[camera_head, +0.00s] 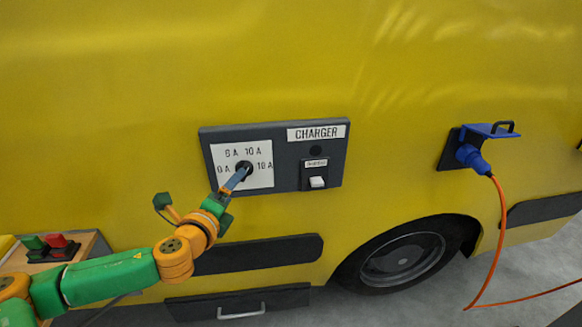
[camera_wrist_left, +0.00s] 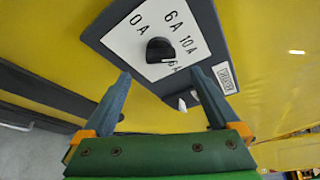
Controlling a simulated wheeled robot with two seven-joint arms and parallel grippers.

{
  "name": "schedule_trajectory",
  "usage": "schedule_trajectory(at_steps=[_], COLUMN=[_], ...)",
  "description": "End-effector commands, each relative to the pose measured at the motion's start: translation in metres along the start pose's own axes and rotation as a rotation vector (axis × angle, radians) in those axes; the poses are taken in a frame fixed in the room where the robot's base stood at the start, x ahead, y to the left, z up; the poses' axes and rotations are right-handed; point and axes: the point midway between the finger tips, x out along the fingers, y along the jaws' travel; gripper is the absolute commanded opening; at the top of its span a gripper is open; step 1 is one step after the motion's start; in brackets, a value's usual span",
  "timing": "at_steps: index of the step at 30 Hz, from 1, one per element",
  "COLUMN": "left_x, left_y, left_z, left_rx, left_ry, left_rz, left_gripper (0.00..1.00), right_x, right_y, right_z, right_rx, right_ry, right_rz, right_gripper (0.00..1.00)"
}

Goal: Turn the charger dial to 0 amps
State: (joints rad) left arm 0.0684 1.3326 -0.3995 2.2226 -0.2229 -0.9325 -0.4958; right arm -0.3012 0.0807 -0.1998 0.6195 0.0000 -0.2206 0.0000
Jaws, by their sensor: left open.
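The black charger dial (camera_head: 247,167) sits on a white plate (camera_head: 262,150) marked 0 A, 6 A, 10 A and a fourth mark ending in A. The plate is on the grey charger panel (camera_head: 330,151) on the yellow vehicle side. My left gripper (camera_head: 240,176) reaches up from the lower left, its fingers in front of the dial. In the left wrist view the fingers (camera_wrist_left: 158,72) are spread wide, and the dial (camera_wrist_left: 160,49) shows beyond and between their tips, apparently not gripped. Which mark the dial points to cannot be told. My right gripper is not in view.
A white switch (camera_head: 317,182) sits right of the dial on the same panel. A blue plug (camera_head: 472,157) with an orange cable (camera_head: 503,220) is farther right.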

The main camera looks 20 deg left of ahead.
Motion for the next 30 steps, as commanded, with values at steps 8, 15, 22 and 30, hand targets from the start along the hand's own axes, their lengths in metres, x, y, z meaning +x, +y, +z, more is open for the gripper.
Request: schedule_trajectory(at_steps=[8, 15, 22, 30], left_x=[0.041, 0.067, 0.069, 0.069], left_y=[-0.007, -0.005, -0.003, -0.003], left_z=[0.002, 0.0, -0.001, -0.001], left_rx=[0.004, 0.008, 0.009, 0.008], left_ry=[-0.003, 0.001, 0.003, 0.002], left_rz=[-0.008, -0.008, -0.007, -0.007], left_gripper=[0.95, 0.95, 0.95, 0.36], right_x=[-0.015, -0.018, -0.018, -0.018], right_y=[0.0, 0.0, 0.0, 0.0], right_z=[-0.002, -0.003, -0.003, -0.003], right_rx=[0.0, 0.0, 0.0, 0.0], right_ry=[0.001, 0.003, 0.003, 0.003], right_rz=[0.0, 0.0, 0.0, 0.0], right_gripper=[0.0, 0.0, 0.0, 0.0])
